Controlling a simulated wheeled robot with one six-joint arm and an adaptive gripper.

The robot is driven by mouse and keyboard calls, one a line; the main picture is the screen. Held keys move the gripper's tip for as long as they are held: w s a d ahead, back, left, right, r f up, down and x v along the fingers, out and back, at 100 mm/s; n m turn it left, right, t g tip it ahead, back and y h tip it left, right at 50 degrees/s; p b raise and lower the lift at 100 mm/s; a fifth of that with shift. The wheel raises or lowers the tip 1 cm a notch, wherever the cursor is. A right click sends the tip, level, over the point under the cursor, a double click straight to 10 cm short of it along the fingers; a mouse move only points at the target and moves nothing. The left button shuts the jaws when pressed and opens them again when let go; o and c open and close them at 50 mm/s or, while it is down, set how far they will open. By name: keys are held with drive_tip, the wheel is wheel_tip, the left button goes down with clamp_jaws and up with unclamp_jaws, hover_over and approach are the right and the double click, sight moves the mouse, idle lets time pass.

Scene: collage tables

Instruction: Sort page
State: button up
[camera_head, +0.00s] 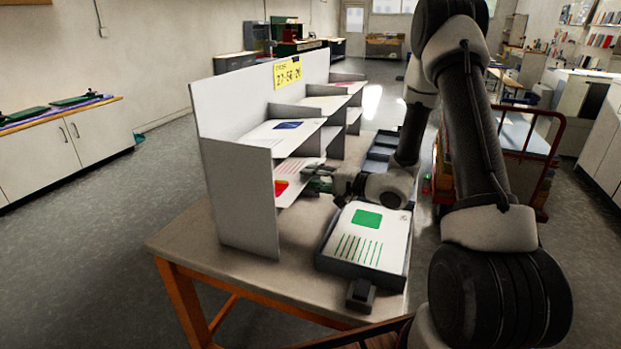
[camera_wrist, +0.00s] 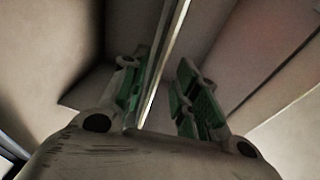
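A white page with a green square and green lines (camera_head: 378,227) lies in a dark tray (camera_head: 337,267) at the table's front right. The white sorting rack (camera_head: 238,200) stands on the left, with a page with a blue mark (camera_head: 262,133) on its upper front shelf. Below is a sheet with a red patch (camera_head: 283,187). My gripper (camera_head: 318,184) is at the lower front opening of the rack, beside this sheet. In the wrist view its green-padded fingers (camera_wrist: 163,64) stand apart, with a thin pale edge between them. I cannot tell whether this edge is a page or part of the rack.
A yellow label (camera_head: 287,72) sits on the rack's top edge. Dark bins (camera_head: 377,157) stand behind my gripper. A small dark block (camera_head: 361,294) lies in front of the tray. A red-framed cart (camera_head: 525,150) stands right of the table. The table's front left (camera_head: 195,240) is bare.

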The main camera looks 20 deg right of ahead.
drive_tip(key=v, duration=1.1)
drive_tip(key=shift+s, duration=0.1)
